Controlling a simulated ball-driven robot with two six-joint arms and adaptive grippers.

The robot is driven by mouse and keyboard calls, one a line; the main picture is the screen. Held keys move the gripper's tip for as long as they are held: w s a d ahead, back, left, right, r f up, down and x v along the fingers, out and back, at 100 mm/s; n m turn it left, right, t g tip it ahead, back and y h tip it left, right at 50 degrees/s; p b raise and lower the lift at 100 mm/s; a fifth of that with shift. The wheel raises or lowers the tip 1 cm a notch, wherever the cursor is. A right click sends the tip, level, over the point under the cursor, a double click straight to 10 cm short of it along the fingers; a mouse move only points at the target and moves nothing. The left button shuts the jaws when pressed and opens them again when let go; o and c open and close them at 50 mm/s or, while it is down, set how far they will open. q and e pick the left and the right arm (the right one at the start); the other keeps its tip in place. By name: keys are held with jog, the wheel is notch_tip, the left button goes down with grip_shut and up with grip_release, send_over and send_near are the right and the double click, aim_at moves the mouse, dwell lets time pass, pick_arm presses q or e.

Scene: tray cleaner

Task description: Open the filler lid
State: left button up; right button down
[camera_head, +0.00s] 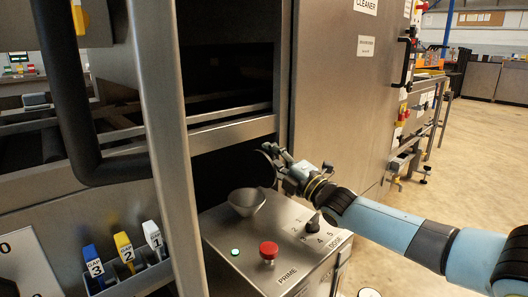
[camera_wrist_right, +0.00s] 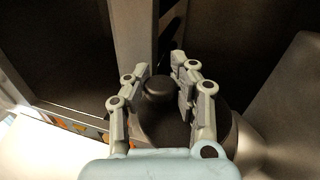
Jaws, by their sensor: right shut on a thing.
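The filler lid is a round black lid with a black knob (camera_wrist_right: 158,88), seen in the right wrist view between the fingers of my right gripper (camera_wrist_right: 160,75). In the head view my right gripper (camera_head: 273,152) is above and behind the metal filler funnel (camera_head: 246,202), shut on the lid, which shows there only as a thin dark edge, tilted up. The funnel mouth is uncovered. I cannot tell whether the lid is hinged to the unit. My left gripper is not in view.
The dosing unit (camera_head: 222,228) carries a red button (camera_head: 268,250), a green light (camera_head: 235,252) and a black dial (camera_head: 313,224). Numbered blue, yellow and white tags (camera_head: 123,246) stand at lower left. A metal post (camera_head: 165,130) and black tube (camera_head: 66,90) stand left. Floor at right is clear.

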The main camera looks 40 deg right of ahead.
pick_arm(q)
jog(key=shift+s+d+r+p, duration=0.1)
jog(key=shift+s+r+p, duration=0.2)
jog(key=shift+p, duration=0.05)
pick_arm(e)
jog(key=d+m, duration=0.1)
jog(key=m, duration=0.1)
jog(key=d+f+m+h, duration=0.1)
jog(key=shift+f+m, duration=0.3)
jog(key=shift+m, duration=0.1)
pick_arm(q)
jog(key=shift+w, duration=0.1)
pick_arm(e)
jog(key=c, duration=1.2)
grip_release()
jog(key=shift+s+d, duration=0.1)
jog(key=shift+s, duration=0.05)
jog(key=shift+o, duration=1.1)
jog(key=shift+r, duration=0.15)
jog(key=v, duration=1.1)
jog(key=shift+s+a, duration=0.2)
jog(key=shift+s, duration=0.15)
